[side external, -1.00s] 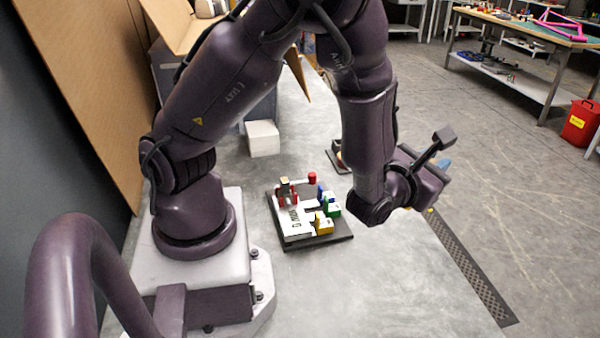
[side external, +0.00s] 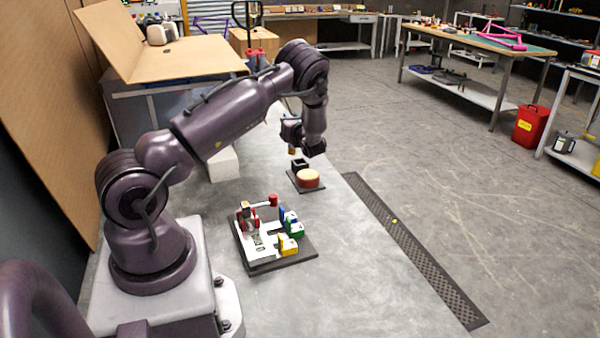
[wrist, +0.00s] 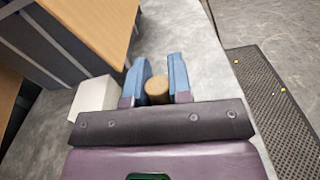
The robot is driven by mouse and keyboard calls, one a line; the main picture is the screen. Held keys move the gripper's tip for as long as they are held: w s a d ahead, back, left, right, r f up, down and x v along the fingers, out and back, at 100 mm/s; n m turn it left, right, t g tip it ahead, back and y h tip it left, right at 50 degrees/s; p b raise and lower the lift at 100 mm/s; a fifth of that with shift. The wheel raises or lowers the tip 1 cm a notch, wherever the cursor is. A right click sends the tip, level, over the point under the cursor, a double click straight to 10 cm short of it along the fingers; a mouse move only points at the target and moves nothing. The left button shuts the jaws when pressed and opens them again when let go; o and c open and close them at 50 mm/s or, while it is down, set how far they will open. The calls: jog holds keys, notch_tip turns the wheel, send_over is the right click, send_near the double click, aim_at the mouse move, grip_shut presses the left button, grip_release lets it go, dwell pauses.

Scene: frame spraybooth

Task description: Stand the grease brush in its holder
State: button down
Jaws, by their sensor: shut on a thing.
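My gripper (side external: 291,140) is at the far board in the side view, pointing down. In the wrist view its two blue fingers (wrist: 158,72) are shut on the grease brush (wrist: 157,91), whose round tan end shows between them. In the side view a short tan part of the brush (side external: 292,151) shows below the gripper. A small black block (side external: 300,164), apparently the holder, stands on a dark board just below. I cannot tell whether the brush touches it or is apart from it. The holder is hidden in the wrist view.
A round red tub with a cream top (side external: 308,179) sits beside the black block. A dark board (side external: 262,268) with a white plate and coloured blocks lies nearer. A white block (side external: 222,164) stands to the left. The grey table front is clear.

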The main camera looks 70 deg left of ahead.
jog(key=shift+n, duration=0.5)
jog(key=w+f, duration=0.1)
jog(key=f, duration=0.1)
jog(key=a+f, duration=0.1)
jog(key=f, duration=0.2)
jog(key=w+a+f, duration=0.1)
jog(key=f, duration=0.1)
jog(key=shift+w+f, duration=0.3)
jog(key=c, duration=1)
grip_release()
jog(key=shift+f, duration=0.15)
jog(key=shift+c, duration=0.2)
